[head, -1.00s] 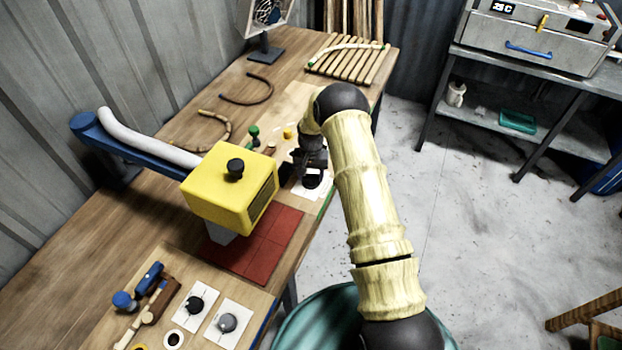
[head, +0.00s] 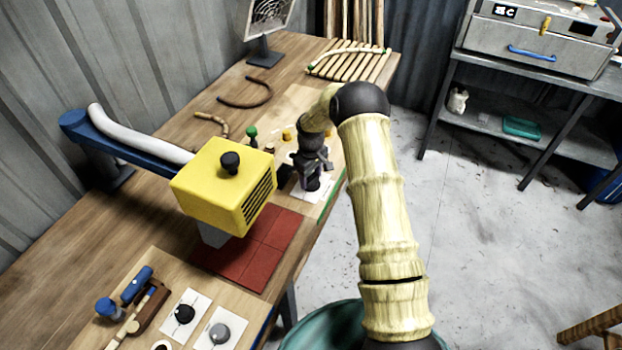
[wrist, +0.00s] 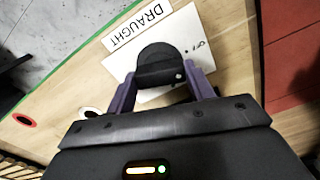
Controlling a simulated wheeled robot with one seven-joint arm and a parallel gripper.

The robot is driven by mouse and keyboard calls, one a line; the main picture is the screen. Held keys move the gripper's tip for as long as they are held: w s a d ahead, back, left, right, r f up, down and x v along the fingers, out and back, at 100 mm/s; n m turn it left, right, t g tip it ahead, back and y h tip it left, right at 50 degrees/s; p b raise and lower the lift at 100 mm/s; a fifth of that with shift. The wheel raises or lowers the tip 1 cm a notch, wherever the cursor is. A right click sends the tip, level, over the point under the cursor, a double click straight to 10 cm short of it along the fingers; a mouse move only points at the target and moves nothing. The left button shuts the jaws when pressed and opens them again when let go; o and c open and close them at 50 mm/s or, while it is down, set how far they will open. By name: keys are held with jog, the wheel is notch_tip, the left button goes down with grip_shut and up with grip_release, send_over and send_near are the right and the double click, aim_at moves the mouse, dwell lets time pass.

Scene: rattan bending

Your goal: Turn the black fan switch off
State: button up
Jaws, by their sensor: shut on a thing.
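The black fan switch (wrist: 158,58) is a round black knob on a white plate (wrist: 188,30) beside a label reading DRAUGHT, in the wrist view. A small pale mark shows on its near right side. In the head view the knob (head: 312,184) is partly hidden under my gripper. My gripper (wrist: 165,74) points down at the plate, its two purple fingers on either side of the knob and shut on it. The fan (head: 270,14) stands at the far end of the bench, cut off by the top edge of the head view.
A yellow box machine (head: 222,185) with a black top knob stands close left of my gripper. Red tiles (head: 250,262) lie below it. A black knob (head: 184,314) and a grey knob (head: 219,333) sit on plates nearer. The floor to the right is mostly clear.

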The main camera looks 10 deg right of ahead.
aim_at(311, 177)
jog(key=shift+w+n+b, duration=0.1)
jog(key=shift+n+b, duration=0.2)
jog(key=shift+n, duration=1.4)
jog(key=shift+r, duration=0.1)
jog(key=o, duration=1)
notch_tip(311, 177, up, 17)
jog(key=b, duration=0.2)
jog(key=shift+r+b, duration=0.15)
jog(key=shift+b, duration=0.25)
